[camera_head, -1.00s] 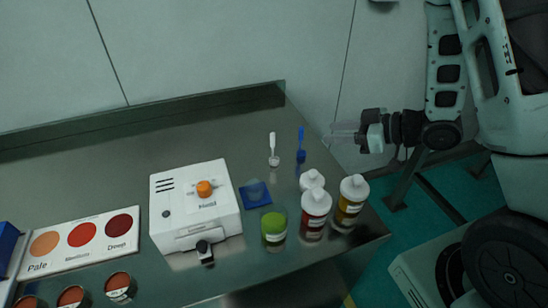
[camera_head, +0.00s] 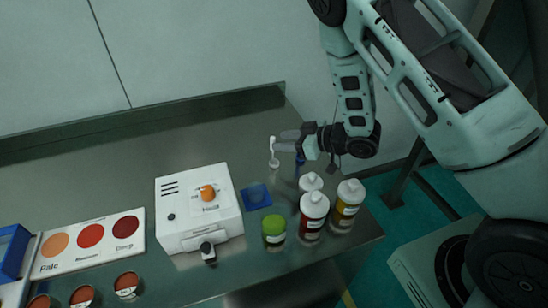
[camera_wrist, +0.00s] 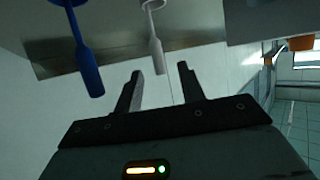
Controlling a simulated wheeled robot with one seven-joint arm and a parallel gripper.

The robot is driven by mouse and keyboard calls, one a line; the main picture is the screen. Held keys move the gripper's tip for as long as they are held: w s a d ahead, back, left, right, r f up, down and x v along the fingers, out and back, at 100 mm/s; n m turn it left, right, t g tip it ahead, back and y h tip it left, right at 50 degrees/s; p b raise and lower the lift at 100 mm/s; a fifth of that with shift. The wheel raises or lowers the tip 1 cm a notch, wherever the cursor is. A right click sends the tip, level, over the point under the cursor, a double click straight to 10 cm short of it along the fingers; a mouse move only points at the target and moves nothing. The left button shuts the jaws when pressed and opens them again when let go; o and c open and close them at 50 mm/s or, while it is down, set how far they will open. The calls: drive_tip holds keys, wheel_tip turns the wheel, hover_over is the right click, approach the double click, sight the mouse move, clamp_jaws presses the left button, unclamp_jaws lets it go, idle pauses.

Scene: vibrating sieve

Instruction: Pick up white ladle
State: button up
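The white ladle (camera_head: 272,145) stands upright on the table, its handle pointing up. My gripper (camera_head: 279,140) is beside its handle on the right in the head view. In the wrist view the white ladle (camera_wrist: 155,42) lies ahead of the gap between my two fingers (camera_wrist: 161,80). The fingers are apart and empty.
A blue square dish (camera_head: 256,195), a green-lidded jar (camera_head: 274,228) and white-capped bottles (camera_head: 314,205) stand in front of the ladles. The table behind the ladles is clear.

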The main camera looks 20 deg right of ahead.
drive_tip(key=shift+p+x, duration=0.3)
drive_tip(key=shift+x, duration=1.15)
clamp_jaws()
drive_tip(key=shift+r, duration=0.1)
